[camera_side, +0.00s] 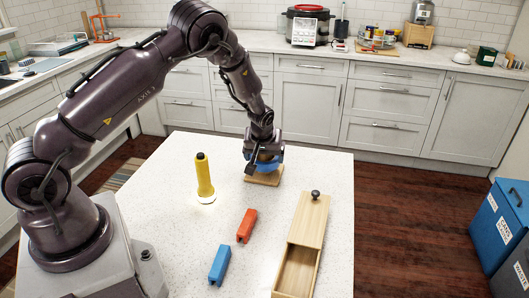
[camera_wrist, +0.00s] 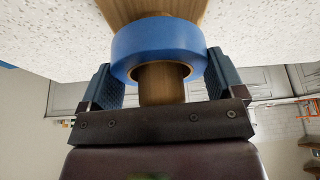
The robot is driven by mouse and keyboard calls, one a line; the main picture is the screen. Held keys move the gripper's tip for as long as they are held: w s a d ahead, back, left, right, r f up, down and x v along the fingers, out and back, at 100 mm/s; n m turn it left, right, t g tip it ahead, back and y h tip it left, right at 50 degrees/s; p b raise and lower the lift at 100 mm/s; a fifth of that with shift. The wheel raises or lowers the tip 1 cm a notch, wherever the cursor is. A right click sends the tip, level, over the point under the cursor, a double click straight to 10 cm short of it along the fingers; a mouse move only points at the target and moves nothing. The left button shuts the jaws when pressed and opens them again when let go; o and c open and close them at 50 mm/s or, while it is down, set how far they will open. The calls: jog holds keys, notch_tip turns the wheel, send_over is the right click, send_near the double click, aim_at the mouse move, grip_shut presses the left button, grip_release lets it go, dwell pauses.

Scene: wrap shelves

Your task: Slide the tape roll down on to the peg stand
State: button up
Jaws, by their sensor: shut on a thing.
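The blue tape roll (camera_wrist: 160,42) is between the two fingers of my gripper (camera_wrist: 160,78) in the wrist view, and the fingers are shut on its sides. The wooden peg (camera_wrist: 162,85) of the stand passes through the roll's hole, its end showing on the palm side. The stand's flat wooden base (camera_wrist: 135,8) lies beyond the roll. In the side view my gripper (camera_side: 262,155) points down over the base (camera_side: 263,180), with the roll (camera_side: 268,161) low above it. I cannot tell whether the roll touches the base.
A yellow flashlight (camera_side: 204,176) stands upright left of the stand. An orange block (camera_side: 246,226) and a blue block (camera_side: 219,265) lie nearer the front. A wooden box (camera_side: 311,220) with a part-open lid is at the right. The white tabletop (camera_side: 325,170) is clear right of the stand.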

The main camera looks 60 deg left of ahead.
jog(key=shift+f, duration=0.7)
jog(key=o, duration=0.7)
jog(key=v, duration=1.3)
